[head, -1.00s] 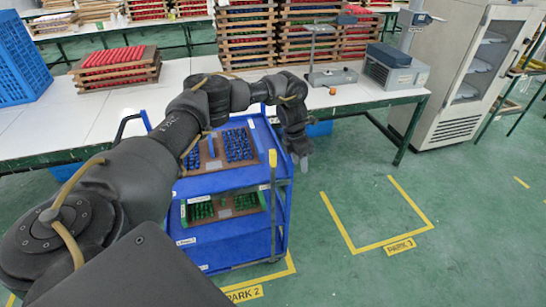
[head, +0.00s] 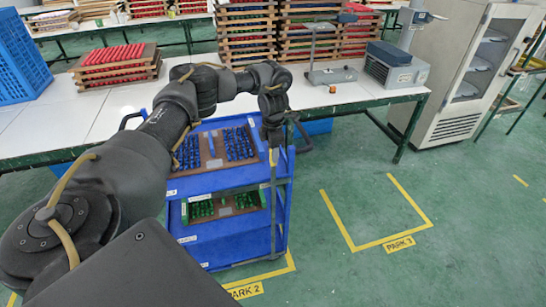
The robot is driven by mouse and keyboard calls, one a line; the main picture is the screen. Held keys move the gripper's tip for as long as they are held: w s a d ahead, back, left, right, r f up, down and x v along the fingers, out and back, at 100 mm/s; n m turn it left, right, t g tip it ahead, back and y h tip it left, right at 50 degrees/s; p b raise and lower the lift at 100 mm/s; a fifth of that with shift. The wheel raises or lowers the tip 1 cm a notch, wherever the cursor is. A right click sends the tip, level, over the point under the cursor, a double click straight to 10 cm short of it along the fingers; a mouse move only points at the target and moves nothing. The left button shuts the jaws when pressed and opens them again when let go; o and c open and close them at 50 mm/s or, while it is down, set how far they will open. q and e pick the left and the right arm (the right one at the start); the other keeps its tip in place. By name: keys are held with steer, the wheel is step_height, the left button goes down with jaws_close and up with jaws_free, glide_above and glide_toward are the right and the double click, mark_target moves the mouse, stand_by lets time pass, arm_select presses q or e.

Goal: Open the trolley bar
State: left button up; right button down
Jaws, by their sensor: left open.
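The blue trolley (head: 225,180) stands below the white table's front edge, with trays on two shelves. Its thin upright bar (head: 274,205) runs down the front right side, with a yellow part near its top. My left arm reaches in from the left, over the trolley. My left gripper (head: 273,142) points down at the top of the bar and is open. It hides the bar's upper end, and I cannot tell whether the fingers touch it or are around it. My right gripper is not in view.
The upper shelf holds a tray of blue pieces (head: 239,144), the lower one a tray of green pieces (head: 201,209). The white table (head: 345,98) runs behind the trolley. The yellow-marked floor bay labelled PARK 3 (head: 399,244) on the right is empty.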

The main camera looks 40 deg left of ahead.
arm_select(q)
steer(key=shift+f+p, duration=0.3)
steer(key=shift+f, duration=1.35)
jaws_close()
